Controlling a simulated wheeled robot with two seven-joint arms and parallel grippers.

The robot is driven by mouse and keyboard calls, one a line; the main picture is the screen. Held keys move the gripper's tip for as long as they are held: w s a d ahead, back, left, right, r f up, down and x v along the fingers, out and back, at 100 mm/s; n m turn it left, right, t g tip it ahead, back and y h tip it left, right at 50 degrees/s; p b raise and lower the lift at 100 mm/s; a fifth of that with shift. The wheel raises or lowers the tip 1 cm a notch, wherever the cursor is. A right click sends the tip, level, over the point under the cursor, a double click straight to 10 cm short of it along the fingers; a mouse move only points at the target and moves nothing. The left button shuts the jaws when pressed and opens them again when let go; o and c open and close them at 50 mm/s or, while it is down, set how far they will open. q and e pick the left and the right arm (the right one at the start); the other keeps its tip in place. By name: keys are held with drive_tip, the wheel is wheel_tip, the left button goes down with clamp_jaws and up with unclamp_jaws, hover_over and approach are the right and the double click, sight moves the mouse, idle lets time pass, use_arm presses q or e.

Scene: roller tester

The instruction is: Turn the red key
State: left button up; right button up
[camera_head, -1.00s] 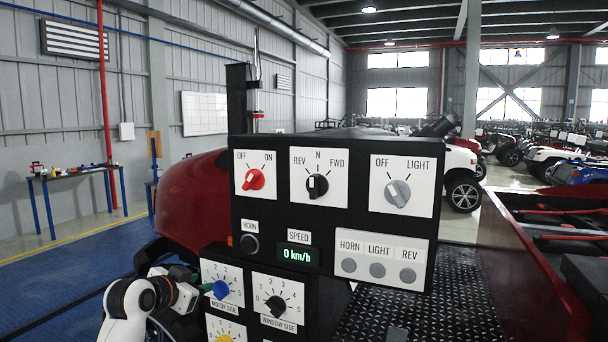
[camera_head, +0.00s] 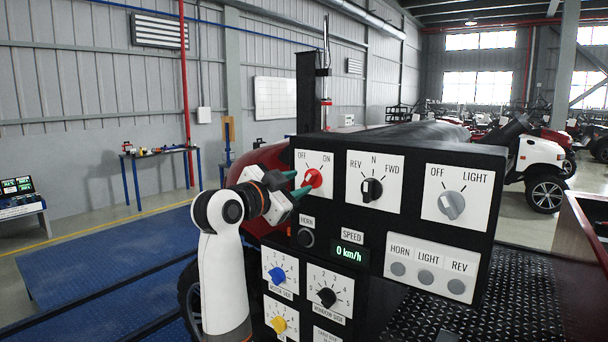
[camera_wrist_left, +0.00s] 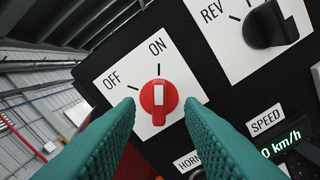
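The red key (camera_head: 313,178) is a round knob with a white stripe, on a white plate marked OFF and ON at the panel's upper left. In the left wrist view the red key (camera_wrist_left: 158,97) is central, and its stripe lines up with the ON tick. My left gripper (camera_head: 298,183) is at the key's left in the head view. Its green fingers (camera_wrist_left: 163,118) are open, one on each side of the key's lower part in the wrist view, with gaps visible. I cannot tell how far the tips are from the plate. My right gripper is not in view.
The black panel (camera_head: 337,209) also carries a REV/N/FWD knob (camera_head: 371,190), a LIGHT knob (camera_head: 451,205), a horn button (camera_head: 306,238) and a speed display (camera_head: 350,256) reading 0 km/h. Blue (camera_head: 277,276), black and yellow knobs sit below, near my left arm.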

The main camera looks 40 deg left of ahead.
sight(307, 180)
use_arm(q)
drive_tip(key=shift+w+a+p, duration=0.2)
drive_tip(key=shift+w+p, duration=0.1)
drive_tip(key=shift+w, duration=1.25)
drive_tip(key=shift+c, duration=0.2)
